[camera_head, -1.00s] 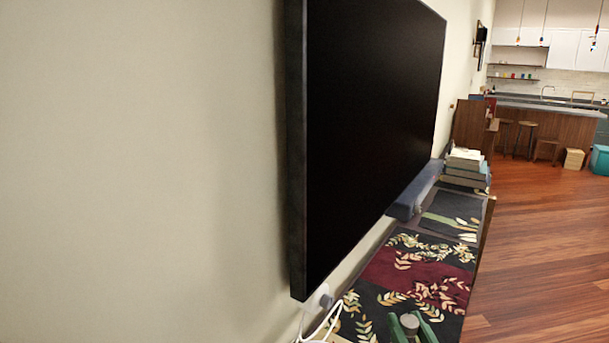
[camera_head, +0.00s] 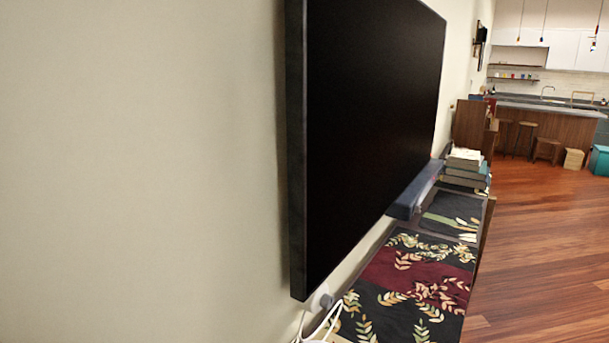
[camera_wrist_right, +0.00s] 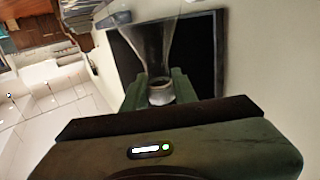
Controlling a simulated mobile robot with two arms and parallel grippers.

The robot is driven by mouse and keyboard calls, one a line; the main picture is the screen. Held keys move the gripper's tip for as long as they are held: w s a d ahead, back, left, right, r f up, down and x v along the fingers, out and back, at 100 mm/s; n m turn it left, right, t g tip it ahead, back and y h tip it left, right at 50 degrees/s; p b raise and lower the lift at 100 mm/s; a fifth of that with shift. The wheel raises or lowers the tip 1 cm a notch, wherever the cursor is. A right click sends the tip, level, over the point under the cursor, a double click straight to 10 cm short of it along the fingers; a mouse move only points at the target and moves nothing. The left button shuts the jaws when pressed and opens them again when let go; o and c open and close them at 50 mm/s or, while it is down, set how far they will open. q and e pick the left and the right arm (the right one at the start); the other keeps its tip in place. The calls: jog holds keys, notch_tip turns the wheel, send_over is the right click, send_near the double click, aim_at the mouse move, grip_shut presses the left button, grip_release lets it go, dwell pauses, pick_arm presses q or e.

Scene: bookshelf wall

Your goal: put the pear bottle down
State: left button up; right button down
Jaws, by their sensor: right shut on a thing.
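My right gripper (camera_wrist_right: 161,84) shows in the right wrist view, its two green fingers shut on the pear bottle (camera_wrist_right: 160,94). The bottle is clear glass or plastic, with a greyish round end between the fingers and a see-through body that widens away from them. Its far end is cut off by the top of the picture. I cannot tell whether it touches any surface. Neither gripper shows in the head view, and my left gripper is not in view.
A large black television (camera_head: 370,130) hangs on the wall. Below it runs a low cabinet with a dark leaf-patterned runner (camera_head: 410,285), clear in its near part. A dark soundbar (camera_head: 416,192), a stack of books (camera_head: 464,168) and white cables (camera_head: 322,326) are by it.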

jog(key=shift+s+r, duration=0.1)
jog(key=shift+s, duration=0.1)
jog(key=shift+w, duration=0.1)
jog(key=shift+w+a, duration=0.1)
jog(key=shift+w, duration=0.45)
jog(key=w+a+r+n+y+b, duration=0.1)
jog(key=w+r, duration=0.1)
jog(key=w, duration=0.5)
jog(key=w+a+r+n+y+b, duration=0.1)
jog(key=w+a+r, duration=0.1)
jog(key=w, duration=0.6)
jog(key=w+a+r+y+b, duration=0.1)
jog(key=w+r+b, duration=0.1)
jog(key=w+r, duration=0.9)
notch_tip(320, 180, down, 19)
jog(key=s, duration=0.1)
jog(key=shift+s+a+f, duration=0.1)
